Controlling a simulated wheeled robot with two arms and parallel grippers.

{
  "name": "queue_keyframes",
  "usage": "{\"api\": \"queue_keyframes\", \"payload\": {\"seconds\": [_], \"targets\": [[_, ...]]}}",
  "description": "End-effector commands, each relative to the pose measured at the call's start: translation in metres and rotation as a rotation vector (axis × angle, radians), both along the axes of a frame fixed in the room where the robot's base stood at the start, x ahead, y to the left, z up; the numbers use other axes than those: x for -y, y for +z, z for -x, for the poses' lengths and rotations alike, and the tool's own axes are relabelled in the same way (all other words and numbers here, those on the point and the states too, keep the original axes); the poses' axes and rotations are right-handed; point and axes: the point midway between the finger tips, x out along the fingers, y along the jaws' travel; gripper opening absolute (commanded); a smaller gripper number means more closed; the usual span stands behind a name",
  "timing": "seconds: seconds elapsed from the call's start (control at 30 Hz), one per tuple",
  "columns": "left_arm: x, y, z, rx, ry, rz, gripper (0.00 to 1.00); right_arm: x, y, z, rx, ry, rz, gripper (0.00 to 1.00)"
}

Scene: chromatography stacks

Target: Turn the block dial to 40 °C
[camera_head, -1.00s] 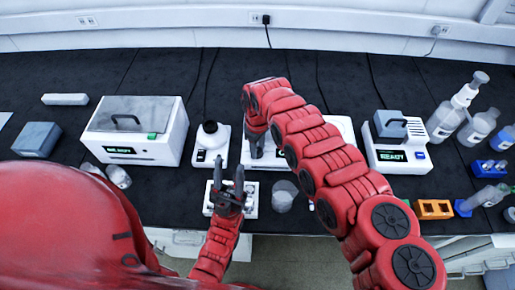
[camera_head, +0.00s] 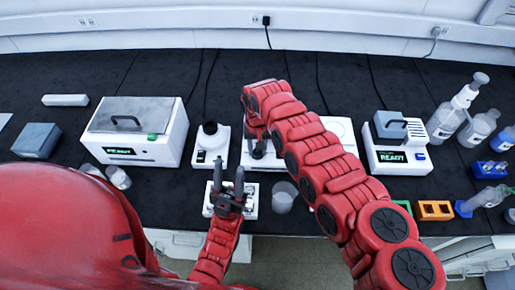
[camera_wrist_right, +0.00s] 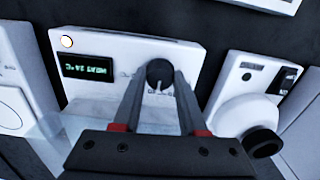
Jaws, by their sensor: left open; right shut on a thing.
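My right gripper (camera_wrist_right: 160,88) is shut on the dial, one finger on each side. In the head view my right gripper (camera_head: 259,150) is at the white block (camera_head: 339,128), largely hidden by my arm. My left gripper (camera_head: 229,188) is open and empty above a white rack (camera_head: 251,206).
A white unit with a black round part (camera_head: 209,140) stands left of the block. A lidded box instrument (camera_head: 136,125) is farther left, and another unit showing READY (camera_head: 400,158) is at right. A clear beaker (camera_head: 284,197) stands near the front edge; bottles crowd the right.

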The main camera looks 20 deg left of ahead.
Motion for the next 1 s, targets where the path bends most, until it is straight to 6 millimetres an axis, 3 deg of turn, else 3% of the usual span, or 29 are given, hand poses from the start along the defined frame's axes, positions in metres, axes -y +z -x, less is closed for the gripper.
{"api": "queue_keyframes", "payload": {"seconds": [0.5,1.0], "targets": [[0.0,-0.0034,0.0,0.0,0.0,0.0,0.43,-0.0002,0.0009,-0.0014,0.004,-0.352,-0.002,0.0],[0.0,-0.0045,-0.0001,0.0,0.0,0.0,0.43,-0.0009,0.0022,-0.002,0.005,-0.422,-0.005,0.0]]}}
